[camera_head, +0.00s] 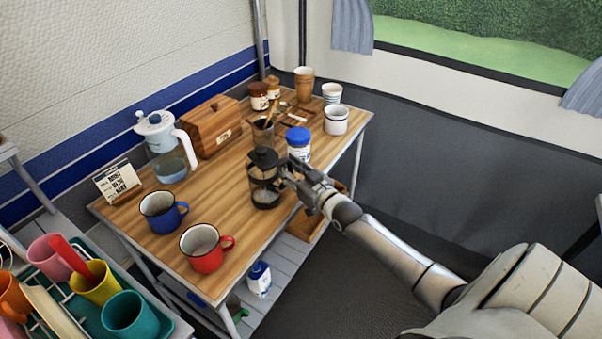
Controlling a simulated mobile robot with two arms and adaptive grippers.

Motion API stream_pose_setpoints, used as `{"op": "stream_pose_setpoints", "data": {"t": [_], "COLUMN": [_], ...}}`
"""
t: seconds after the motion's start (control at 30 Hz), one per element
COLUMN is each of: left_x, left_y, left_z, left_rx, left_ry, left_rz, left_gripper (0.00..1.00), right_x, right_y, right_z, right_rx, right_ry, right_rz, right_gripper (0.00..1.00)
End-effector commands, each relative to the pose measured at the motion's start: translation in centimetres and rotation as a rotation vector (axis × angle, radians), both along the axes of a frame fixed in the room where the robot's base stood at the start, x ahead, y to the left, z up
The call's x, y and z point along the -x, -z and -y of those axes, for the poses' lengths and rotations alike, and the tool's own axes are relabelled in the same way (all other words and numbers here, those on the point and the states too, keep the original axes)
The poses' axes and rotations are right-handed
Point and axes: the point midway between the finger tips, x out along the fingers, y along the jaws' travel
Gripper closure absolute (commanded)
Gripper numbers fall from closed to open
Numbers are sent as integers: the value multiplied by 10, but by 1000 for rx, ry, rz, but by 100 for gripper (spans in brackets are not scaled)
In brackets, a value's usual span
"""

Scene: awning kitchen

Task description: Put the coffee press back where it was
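The coffee press (265,182), a clear glass body with a black lid and dark base, stands upright on the wooden table (225,225), near the middle. My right gripper (288,172) is at the right side of the press, at handle height. The handle is mostly hidden by the fingers. Whether the fingers are closed on it is too small to tell. My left gripper is outside the view.
A blue-lidded jar (298,144) stands close behind the gripper. A blue mug (163,212) and a red mug (205,248) stand at the front left. A water pitcher (166,148) and wooden box (212,127) are behind. Bare tabletop lies left of the press.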

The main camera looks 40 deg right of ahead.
Motion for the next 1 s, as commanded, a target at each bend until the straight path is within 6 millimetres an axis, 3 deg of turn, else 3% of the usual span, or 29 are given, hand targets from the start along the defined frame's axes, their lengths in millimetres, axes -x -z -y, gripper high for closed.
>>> {"op": "stream_pose_setpoints", "data": {"t": [0.63, 1.0], "left_x": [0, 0], "left_y": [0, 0], "left_z": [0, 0], "left_rx": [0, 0], "left_ry": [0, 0], "left_rz": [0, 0], "left_gripper": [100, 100], "right_x": [95, 119], "right_y": [3, 1], "right_z": [5, 6], "right_rx": [0, 0], "right_ry": [0, 0], "right_rz": [-5, -2], "right_gripper": [69, 69]}}
